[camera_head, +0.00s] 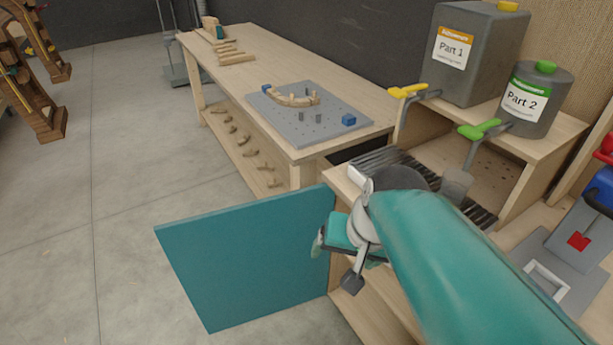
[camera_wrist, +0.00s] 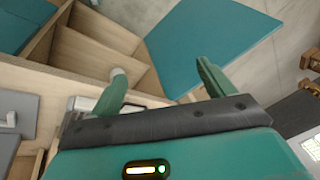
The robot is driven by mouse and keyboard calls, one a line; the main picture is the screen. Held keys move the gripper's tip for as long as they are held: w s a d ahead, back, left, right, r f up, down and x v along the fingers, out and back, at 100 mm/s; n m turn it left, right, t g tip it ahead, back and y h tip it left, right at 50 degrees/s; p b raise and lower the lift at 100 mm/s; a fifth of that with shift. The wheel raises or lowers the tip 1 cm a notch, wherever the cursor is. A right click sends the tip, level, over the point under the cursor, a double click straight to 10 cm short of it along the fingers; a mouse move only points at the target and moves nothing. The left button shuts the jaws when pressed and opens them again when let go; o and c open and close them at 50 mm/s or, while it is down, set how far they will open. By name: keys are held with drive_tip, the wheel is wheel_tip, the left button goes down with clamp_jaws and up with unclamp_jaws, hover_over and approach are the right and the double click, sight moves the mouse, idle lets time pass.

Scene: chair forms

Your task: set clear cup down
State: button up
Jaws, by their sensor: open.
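The clear cup (camera_head: 457,186) stands upright on the dark slatted grate (camera_head: 482,214) below the two dispensers, just beyond my arm in the head view. My gripper (camera_head: 336,262) is off to the left of the cup and nearer, by the open teal cabinet door, and does not touch the cup. In the wrist view my gripper (camera_wrist: 160,82) has its two green fingers spread, with nothing held between them. I cannot make out the cup in the wrist view.
The teal door (camera_head: 245,262) hangs open over the floor. A grey Part 1 container (camera_head: 470,75) and Part 2 container (camera_head: 536,112) stand on a raised shelf with taps. A long workbench (camera_head: 345,85) carries a grey pegboard plate (camera_head: 290,125). Cabinet shelves (camera_wrist: 90,60) lie below my fingers.

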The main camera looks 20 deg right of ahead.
drive_tip(key=shift+s+a+r+n+t+h, duration=0.2)
drive_tip(key=shift+s+r+n+t, duration=0.15)
drive_tip(key=shift+r+n, duration=0.35)
drive_tip(key=shift+s+a+r+n+t+h, duration=0.15)
drive_tip(key=shift+s+r+n+t+h, duration=0.2)
drive_tip(key=shift+n, duration=0.4)
drive_tip(key=shift+s+a+r+n+t+h, duration=0.1)
drive_tip(key=shift+s+a+r+n+t, duration=0.2)
drive_tip(key=shift+r+n, duration=0.45)
drive_tip(key=shift+s+d, duration=0.1)
